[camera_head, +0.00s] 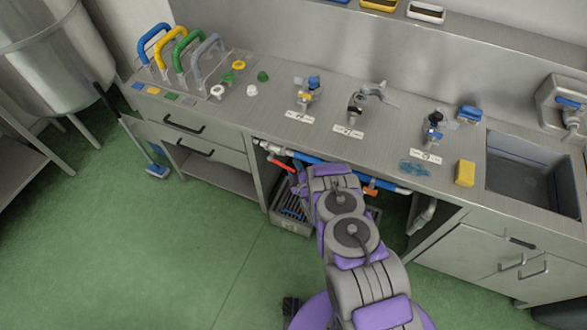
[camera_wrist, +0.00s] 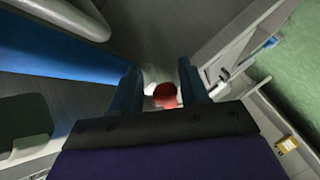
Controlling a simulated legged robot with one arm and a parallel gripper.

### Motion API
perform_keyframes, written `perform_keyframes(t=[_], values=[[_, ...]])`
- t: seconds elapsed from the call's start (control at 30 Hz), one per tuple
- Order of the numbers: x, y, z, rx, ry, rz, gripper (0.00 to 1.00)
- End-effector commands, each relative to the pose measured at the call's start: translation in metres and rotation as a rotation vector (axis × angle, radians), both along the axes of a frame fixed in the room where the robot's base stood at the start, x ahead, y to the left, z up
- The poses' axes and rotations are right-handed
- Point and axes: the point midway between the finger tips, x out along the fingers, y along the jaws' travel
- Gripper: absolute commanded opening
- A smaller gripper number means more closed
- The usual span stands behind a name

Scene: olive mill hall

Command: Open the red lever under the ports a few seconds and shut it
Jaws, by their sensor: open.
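The red lever (camera_head: 282,166) sits on a pipe valve (camera_head: 262,148) under the counter, left of my arm in the head view. In the wrist view a round red end, seemingly of the lever (camera_wrist: 165,95), shows between the two fingers of my gripper (camera_wrist: 161,82). The fingers stand apart on either side of it; I cannot tell whether they touch it. In the head view my arm largely hides my gripper. The ports (camera_head: 308,90) stand in a row on the counter above, with numbered labels.
A blue pipe (camera_head: 310,158) runs under the counter edge and also shows in the wrist view (camera_wrist: 60,58). A grated floor box (camera_head: 290,222) stands below. An orange-handled valve (camera_head: 370,190) sits right of my arm. Green floor (camera_head: 190,250) is clear at left.

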Motion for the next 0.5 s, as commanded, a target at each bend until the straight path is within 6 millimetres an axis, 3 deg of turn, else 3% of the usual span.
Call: perform_keyframes(t=[0.4, 0.5], values=[[0.0060, 0.0050, -0.0012, -0.001, -0.001, 0.001, 0.45], [0.0062, 0.0022, -0.0006, 0.003, -0.001, 0.001, 0.37]])
